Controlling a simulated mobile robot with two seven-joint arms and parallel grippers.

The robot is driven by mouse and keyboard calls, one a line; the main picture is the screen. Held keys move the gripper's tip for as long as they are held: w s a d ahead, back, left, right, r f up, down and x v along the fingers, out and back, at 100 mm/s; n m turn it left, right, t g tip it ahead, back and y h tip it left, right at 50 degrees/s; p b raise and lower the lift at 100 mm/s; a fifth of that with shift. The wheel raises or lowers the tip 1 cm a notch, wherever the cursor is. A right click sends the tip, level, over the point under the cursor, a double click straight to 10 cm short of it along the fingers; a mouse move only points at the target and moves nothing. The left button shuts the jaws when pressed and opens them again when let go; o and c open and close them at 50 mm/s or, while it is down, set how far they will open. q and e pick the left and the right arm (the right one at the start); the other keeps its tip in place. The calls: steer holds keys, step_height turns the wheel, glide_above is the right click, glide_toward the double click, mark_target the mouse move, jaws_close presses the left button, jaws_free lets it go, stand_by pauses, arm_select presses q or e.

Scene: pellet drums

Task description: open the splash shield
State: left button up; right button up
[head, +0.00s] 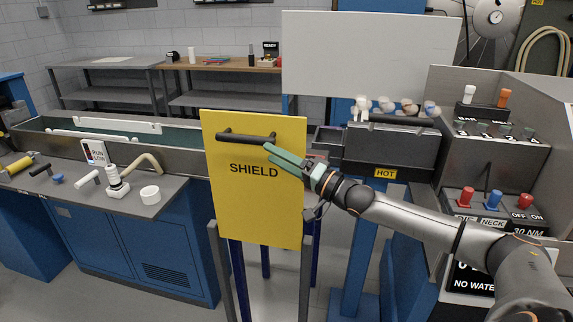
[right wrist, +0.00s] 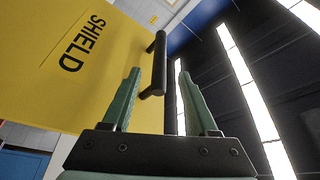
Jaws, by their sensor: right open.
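The splash shield (head: 254,205) is an upright yellow panel marked SHIELD, with a black bar handle (head: 246,137) across its upper part. My right gripper (head: 270,152) reaches in from the right, with its green fingertips at the handle's right end, just below it in the head view. In the right wrist view, the fingers (right wrist: 157,70) are apart, and the black handle (right wrist: 158,60) shows in the gap between them. I cannot tell whether they touch it. The yellow panel (right wrist: 60,75) fills the left of that view. My left gripper is not in view.
A grey bench (head: 175,190) with small tools and a white ring stands left of the shield. A grey unit marked HOT (head: 400,150) and a control console (head: 500,185) with red and blue knobs stand to the right. A long trough (head: 185,155) runs behind.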

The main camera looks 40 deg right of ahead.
steer(key=shift+v, duration=1.3)
steer(key=s+a+f+n+g, duration=0.1)
steer(key=a+f, duration=0.2)
steer(key=f, duration=0.4)
steer(key=s+a+f+n+g, duration=0.1)
steer(key=s+a+f, duration=0.1)
steer(key=a+f, duration=0.35)
steer(key=s+a+f+n+g+h, duration=0.2)
steer(key=s+a+f, duration=0.4)
steer(key=s+f, duration=0.6)
steer(key=s+a+f+n+g+h, duration=0.3)
steer(key=s+a+f+n+g, duration=0.2)
steer(key=s+f, duration=0.7)
step_height(320, 180, down, 2)
steer(key=shift+a+f+g+p, duration=0.2)
steer(key=shift+a+g+p, duration=0.15)
steer(key=shift+a, duration=0.8)
steer(key=shift+s, duration=0.1)
steer(key=shift+c, duration=0.2)
